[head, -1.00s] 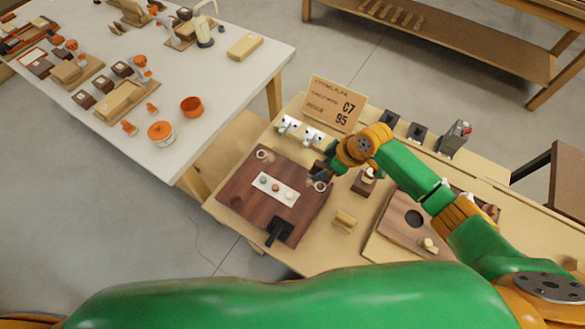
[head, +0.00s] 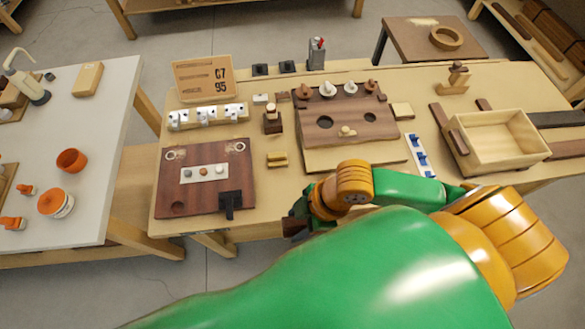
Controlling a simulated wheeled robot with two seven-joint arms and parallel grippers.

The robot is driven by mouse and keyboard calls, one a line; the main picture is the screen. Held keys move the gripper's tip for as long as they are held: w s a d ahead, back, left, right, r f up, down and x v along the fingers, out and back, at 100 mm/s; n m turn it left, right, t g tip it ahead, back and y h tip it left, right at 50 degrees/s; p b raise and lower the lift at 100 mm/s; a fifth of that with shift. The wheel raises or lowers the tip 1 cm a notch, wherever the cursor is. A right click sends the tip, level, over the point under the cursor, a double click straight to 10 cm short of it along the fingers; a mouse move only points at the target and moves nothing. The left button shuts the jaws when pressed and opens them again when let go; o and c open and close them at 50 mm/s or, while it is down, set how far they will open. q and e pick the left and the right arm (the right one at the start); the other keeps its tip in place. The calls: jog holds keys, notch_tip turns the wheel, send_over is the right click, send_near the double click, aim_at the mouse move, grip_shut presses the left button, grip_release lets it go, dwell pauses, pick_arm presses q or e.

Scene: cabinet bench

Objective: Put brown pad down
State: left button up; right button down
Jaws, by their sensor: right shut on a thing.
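My right gripper (head: 296,220) is at the front edge of the bench, right of the dark red-brown board and below the wooden board with holes. Its dark fingers point left and down. It is shut on a small dark brown thing, taken to be the brown pad, which is mostly hidden by the fingers and wrist. I cannot tell whether it touches the bench. My left gripper is not in view.
The dark red-brown board (head: 190,187) carries a white strip and a black clamp. The holed board (head: 350,120) and an open wooden box (head: 497,143) stand to the right. A sign (head: 203,77) stands behind.

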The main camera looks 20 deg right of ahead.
jog(key=shift+s+r, duration=0.1)
jog(key=shift+s, duration=0.65)
jog(key=w+f+b, duration=0.2)
jog(key=b, duration=0.4)
jog(key=shift+w+d+f, duration=0.15)
jog(key=shift+w+f, duration=0.15)
jog(key=shift+w, duration=0.05)
jog(key=w+p, duration=0.1)
jog(key=w, duration=0.5)
send_over(278, 197)
jog(key=d, duration=0.1)
jog(key=f, duration=0.7)
jog(key=shift+s+d+b, duration=0.1)
jog(key=shift+s+b, duration=0.15)
jog(key=shift+b, duration=0.05)
notch_tip(278, 197, down, 3)
jog(key=shift+w+r, duration=0.1)
jog(key=shift+d+f, duration=0.1)
jog(key=shift+f, duration=0.25)
jog(key=shift+c, duration=1)
grip_release()
